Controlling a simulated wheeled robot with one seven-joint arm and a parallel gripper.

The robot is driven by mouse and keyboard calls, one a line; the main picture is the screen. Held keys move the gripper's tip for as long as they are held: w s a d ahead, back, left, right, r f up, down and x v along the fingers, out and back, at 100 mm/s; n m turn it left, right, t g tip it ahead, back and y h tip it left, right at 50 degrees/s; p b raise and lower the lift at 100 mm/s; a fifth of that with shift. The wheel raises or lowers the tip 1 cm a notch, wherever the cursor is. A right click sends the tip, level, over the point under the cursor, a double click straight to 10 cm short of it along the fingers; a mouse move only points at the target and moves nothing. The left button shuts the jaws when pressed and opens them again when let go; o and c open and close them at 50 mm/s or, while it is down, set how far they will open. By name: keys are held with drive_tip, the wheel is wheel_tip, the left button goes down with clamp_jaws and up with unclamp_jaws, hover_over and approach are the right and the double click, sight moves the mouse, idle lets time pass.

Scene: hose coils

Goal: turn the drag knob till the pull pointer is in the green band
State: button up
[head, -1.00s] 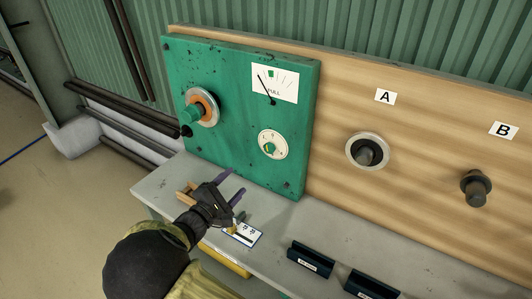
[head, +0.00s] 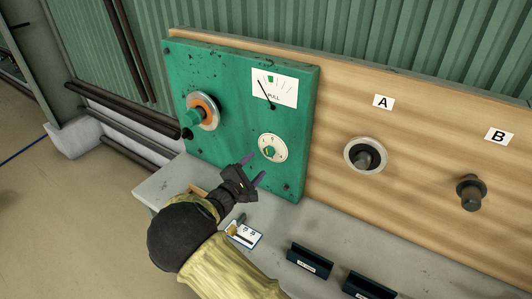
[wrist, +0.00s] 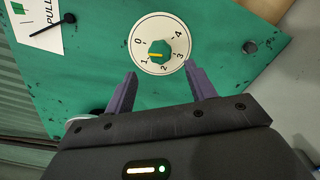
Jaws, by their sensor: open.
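The drag knob (head: 268,151) is a small green knob on a white numbered dial on the green panel (head: 225,100). In the wrist view the knob (wrist: 160,52) has a yellow mark, which points close to the 1. The pull gauge (head: 285,88) is a white card above the dial. Its black pull pointer (head: 265,94) leans left, and its tip is left of the small green band (head: 271,79). My gripper (head: 255,167) is open and empty, just below and in front of the dial. In the wrist view its purple fingers stand apart, below the knob on either side.
A large green-handled hub (head: 200,112) sticks out at the panel's left. Wooden board fittings A (head: 366,155) and B (head: 471,192) stand to the right. The grey bench (head: 155,188) below bears a small card (head: 245,235) and dark blue holders (head: 310,260).

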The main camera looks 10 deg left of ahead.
sight(267, 154)
drive_tip(key=p+x, duration=0.1)
drive_tip(key=x, duration=0.6)
drive_tip(key=shift+w, duration=0.1)
drive_tip(key=c, duration=1)
